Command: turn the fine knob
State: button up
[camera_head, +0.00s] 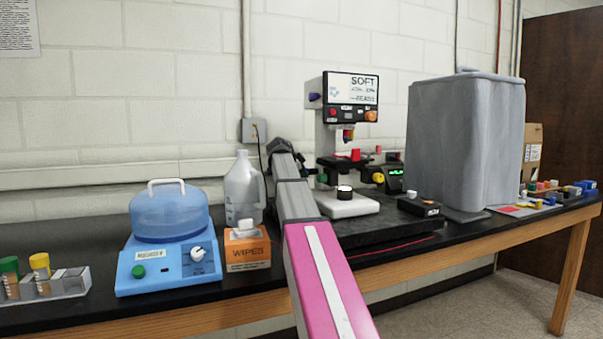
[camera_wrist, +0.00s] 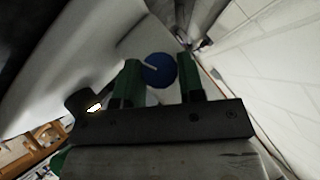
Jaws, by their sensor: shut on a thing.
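The microscope-like instrument (camera_head: 330,140) stands on the bench, with a sign reading "SOFT" on its head. In the wrist view, a round blue knob (camera_wrist: 158,71) with a white line on its face sits between the two green fingers of my gripper (camera_wrist: 161,64). The fingers are shut on the knob, one on each side. In the head view my arm reaches to the left side of the instrument, and I cannot make out the fingertips or the blue knob there.
A large grey covered bulk (camera_head: 460,140) stands right of the instrument. A blue device with a clear dome (camera_head: 168,240), an orange wipes box (camera_head: 247,250) and a plastic jug (camera_head: 243,187) stand left of my arm. A small dark box (camera_head: 418,206) lies in front of the grey bulk.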

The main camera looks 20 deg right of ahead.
jog(key=m+t+h, duration=0.1)
jog(key=t, duration=0.1)
jog(key=m+t, duration=0.2)
jog(key=m+t+h, duration=0.1)
jog(key=m+t, duration=0.1)
jog(key=t, duration=0.1)
jog(key=shift+s+f+h, duration=0.25)
jog(key=shift+f+h, duration=0.05)
jog(key=shift+f, duration=0.05)
jog(key=shift+m, duration=0.4)
jog(key=o, duration=0.9)
jog(key=shift+r, duration=0.1)
jog(key=o, duration=0.4)
notch_tip(320, 180, up, 4)
jog(key=shift+w+r, duration=0.15)
jog(key=s+a+r, duration=0.1)
jog(key=a+r, duration=0.1)
jog(key=a, duration=0.1)
jog(key=s+a+r, duration=0.1)
jog(key=a+r, duration=0.1)
jog(key=a, duration=0.2)
jog(key=s+a+r, duration=0.1)
jog(key=a+r, duration=0.1)
jog(key=a, duration=0.2)
jog(key=shift+s+a+r, duration=0.2)
jog(key=shift+r, duration=0.1)
jog(key=c, duration=0.4)
